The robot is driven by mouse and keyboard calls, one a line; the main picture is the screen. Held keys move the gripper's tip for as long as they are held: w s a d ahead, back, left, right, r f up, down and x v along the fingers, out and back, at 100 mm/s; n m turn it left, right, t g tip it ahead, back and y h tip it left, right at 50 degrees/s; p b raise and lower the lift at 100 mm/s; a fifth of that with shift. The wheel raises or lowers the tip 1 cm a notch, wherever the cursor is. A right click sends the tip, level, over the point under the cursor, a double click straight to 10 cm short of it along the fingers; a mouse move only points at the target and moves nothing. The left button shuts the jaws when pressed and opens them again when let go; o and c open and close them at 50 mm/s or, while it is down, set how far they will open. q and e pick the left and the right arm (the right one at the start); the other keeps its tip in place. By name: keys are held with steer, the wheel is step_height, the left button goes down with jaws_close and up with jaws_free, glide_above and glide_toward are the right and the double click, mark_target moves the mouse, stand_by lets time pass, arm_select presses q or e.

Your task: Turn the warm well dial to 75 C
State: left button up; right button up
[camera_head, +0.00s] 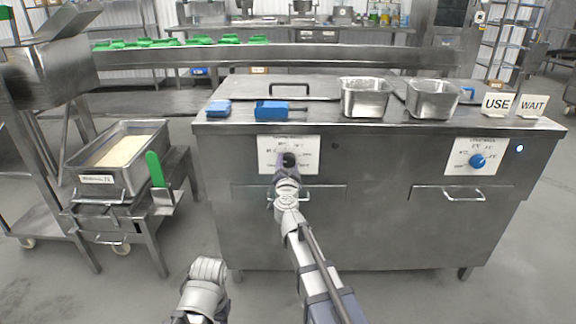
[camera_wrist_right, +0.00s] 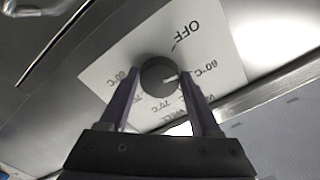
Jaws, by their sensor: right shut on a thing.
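The left dial is a dark round knob (camera_wrist_right: 160,76) on a white plate (camera_head: 265,144) on the steel counter's front. The right wrist view shows OFF, 60 C and 80 C marks around it, rotated and partly hidden by my fingers. Its white pointer line faces right, roughly toward the 60 C mark. My right gripper (camera_head: 289,161) is at this dial, its two fingers (camera_wrist_right: 163,101) on either side and shut on it. A second, blue dial (camera_head: 477,161) sits on the right plate (camera_head: 459,152). My left gripper is out of view; only part of my left arm shows.
Door handles (camera_head: 450,193) jut from the front. A rice tray (camera_head: 143,179) stands at left.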

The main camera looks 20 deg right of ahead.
steer(key=m, duration=0.4)
steer(key=shift+m, duration=0.4)
steer(key=m, duration=0.3)
steer(key=shift+m, duration=0.3)
steer(key=m, duration=0.7)
steer(key=shift+r, duration=0.15)
steer(key=m, duration=1.2)
steer(key=shift+s, duration=0.1)
steer(key=shift+d+m, duration=0.1)
steer(key=shift+m, duration=1.8)
